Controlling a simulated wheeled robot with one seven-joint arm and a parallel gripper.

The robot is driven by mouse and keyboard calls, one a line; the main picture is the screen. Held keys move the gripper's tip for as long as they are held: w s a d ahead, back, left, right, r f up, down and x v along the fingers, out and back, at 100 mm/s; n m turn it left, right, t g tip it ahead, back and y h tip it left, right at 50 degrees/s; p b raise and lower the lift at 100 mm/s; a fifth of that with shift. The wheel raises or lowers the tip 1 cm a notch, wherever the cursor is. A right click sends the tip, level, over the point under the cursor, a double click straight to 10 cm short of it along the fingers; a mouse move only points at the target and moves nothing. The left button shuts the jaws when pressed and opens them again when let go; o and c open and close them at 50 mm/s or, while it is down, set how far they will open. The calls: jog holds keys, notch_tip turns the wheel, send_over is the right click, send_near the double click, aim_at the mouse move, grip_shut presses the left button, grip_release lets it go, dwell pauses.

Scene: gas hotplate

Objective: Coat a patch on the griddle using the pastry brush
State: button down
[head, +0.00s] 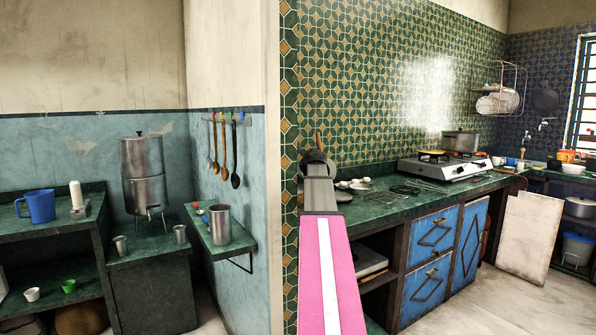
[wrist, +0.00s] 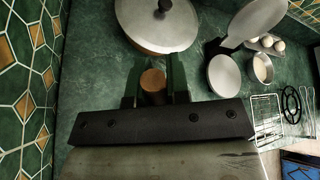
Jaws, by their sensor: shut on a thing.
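My gripper (wrist: 153,88) is shut on the pastry brush (wrist: 152,80). In the wrist view only the round wooden end of its handle shows between the two dark fingers; its bristles are hidden. In the head view a bit of the wooden handle (head: 318,141) stands above my gripper (head: 317,160), over the near left end of the green counter. A flat pan, likely the griddle (head: 432,157), sits on the left side of the gas hotplate (head: 445,168) with something yellowish on it. My gripper is well to the left of it.
A lidded pan (wrist: 155,30) lies close beyond the gripper. A white dish (wrist: 222,73), a small bowl (wrist: 262,68), eggs (wrist: 266,41), a wire rack (wrist: 265,120) and a black trivet (wrist: 290,103) lie rightward. A metal pot (head: 460,141) stands on the hotplate. The tiled wall is close.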

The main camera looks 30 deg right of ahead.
jog(key=shift+f, duration=3.5)
jog(key=shift+r, duration=0.1)
notch_tip(320, 180, up, 7)
dwell(0.9)
jog(key=shift+s, duration=0.1)
dwell(0.6)
